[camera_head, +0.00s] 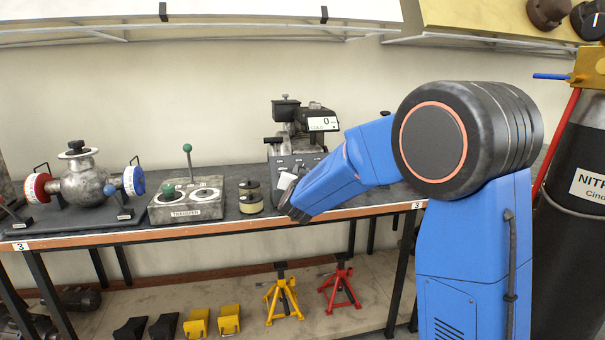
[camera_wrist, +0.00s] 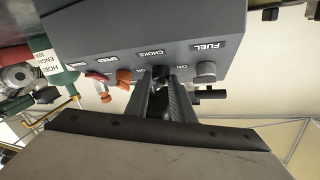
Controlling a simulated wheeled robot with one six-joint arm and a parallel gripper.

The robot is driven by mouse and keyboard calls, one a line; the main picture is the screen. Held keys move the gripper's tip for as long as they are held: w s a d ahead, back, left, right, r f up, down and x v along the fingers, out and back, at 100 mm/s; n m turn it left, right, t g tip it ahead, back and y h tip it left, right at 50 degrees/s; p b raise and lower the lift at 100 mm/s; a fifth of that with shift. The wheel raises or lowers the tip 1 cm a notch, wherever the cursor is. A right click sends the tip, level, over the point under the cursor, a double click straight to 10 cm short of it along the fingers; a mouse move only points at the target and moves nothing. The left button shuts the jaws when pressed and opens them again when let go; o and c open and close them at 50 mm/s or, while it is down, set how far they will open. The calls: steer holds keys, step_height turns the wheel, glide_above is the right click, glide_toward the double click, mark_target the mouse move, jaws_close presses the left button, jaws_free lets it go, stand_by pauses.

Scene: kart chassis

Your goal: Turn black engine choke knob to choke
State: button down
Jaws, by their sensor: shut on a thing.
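The black choke knob (camera_wrist: 161,73) sits on the grey engine control panel (camera_wrist: 110,35) under the CHOKE label, mostly hidden by my fingers. My gripper (camera_wrist: 163,80) has its two dark fingers closed around it. ON labels stand near the knob; which setting it points to I cannot tell. In the head view the engine (camera_head: 300,125) stands on the bench, and my blue arm reaches to its front. The gripper tip and the knob are not clear there.
A grey FUEL knob (camera_wrist: 206,70) with a dark stub sits right of the choke knob in the wrist view. An orange knob (camera_wrist: 126,77) and a red lever (camera_wrist: 98,78) are to its left. A TRANSFER box (camera_head: 187,205) and a small round tin (camera_head: 250,196) stand on the bench.

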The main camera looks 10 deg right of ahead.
steer(key=m+g+h, duration=0.1)
steer(key=m, duration=0.1)
steer(key=m+g+h, duration=0.1)
steer(key=m+h, duration=0.1)
steer(key=m, duration=0.1)
steer(key=a+m+g+h, duration=0.1)
steer(key=m, duration=0.1)
steer(key=shift+w+r+m+g, duration=0.25)
steer(key=shift+m+g, duration=0.05)
steer(key=shift+m, duration=0.1)
steer(key=m+g, duration=0.1)
steer(key=m, duration=0.1)
steer(key=m+g+h, duration=0.1)
steer(key=g, duration=0.1)
steer(key=m+g, duration=0.1)
steer(key=m, duration=0.1)
steer(key=shift+w+a+r+m+h, duration=0.1)
steer(key=shift+w+r+m+h, duration=0.1)
steer(key=shift+w+m+h, duration=0.15)
steer(key=shift+s+g, duration=0.1)
steer(key=shift+g, duration=0.2)
steer(key=c, duration=1.5)
jaws_free()
steer(key=v, duration=1.7)
steer(key=shift+a, duration=0.2)
